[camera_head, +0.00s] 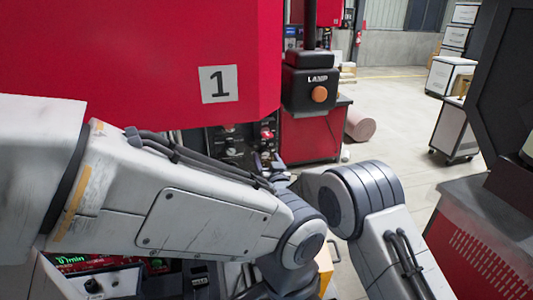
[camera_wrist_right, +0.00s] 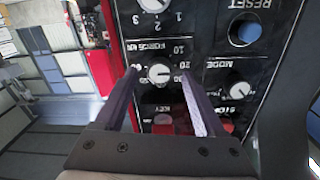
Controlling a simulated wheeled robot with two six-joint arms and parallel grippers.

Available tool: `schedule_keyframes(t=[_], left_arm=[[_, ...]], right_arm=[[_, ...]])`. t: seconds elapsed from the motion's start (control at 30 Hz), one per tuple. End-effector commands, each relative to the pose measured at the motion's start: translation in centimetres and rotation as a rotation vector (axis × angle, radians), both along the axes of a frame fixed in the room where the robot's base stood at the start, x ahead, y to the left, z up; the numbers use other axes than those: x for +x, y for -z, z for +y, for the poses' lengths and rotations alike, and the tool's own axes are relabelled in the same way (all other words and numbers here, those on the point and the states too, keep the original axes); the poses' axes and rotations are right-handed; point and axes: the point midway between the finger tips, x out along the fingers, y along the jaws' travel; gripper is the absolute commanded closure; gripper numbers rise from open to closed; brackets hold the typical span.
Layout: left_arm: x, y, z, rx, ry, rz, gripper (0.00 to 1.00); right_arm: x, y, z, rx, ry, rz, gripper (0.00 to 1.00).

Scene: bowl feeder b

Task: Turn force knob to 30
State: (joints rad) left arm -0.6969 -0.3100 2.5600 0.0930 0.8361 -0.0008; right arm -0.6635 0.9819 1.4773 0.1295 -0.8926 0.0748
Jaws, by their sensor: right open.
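The force knob (camera_wrist_right: 160,73) is a small pale round knob on a black control panel (camera_wrist_right: 205,48), seen upside down in the right wrist view. A FORCE label and a number scale surround it; I cannot read its exact setting. My right gripper (camera_wrist_right: 158,77) is open, with one finger on each side of the knob. I cannot tell whether either finger touches it. In the head view the panel (camera_head: 231,150) is partly hidden behind my arm, and my right gripper (camera_head: 267,164) shows small beside it. My left gripper is not visible.
On the panel, another knob (camera_wrist_right: 155,4), a MODE knob (camera_wrist_right: 238,91), a blue RESET button (camera_wrist_right: 244,32) and a key switch (camera_wrist_right: 163,120) sit close around. A large red machine (camera_head: 130,60) fills the head view's upper left. Open floor (camera_head: 385,115) lies to the right.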

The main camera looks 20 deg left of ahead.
Motion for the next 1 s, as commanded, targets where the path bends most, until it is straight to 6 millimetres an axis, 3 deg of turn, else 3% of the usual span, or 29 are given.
schedule_keyframes(t=[0.43, 0.47, 0.63, 1.0], left_arm=[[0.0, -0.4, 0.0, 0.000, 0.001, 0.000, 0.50], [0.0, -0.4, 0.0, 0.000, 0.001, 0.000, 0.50], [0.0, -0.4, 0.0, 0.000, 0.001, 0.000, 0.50], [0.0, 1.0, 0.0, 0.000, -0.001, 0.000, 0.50]], right_arm=[[0.8, 0.0, 0.5, 0.000, 0.000, 0.000, 0.28], [0.8, 0.0, 0.5, 0.000, 0.000, 0.000, 0.32], [0.8, 0.0, 0.5, 0.000, 0.000, 0.000, 0.97], [0.8, 0.3, 0.5, 0.039, 0.001, 0.024, 1.00]])
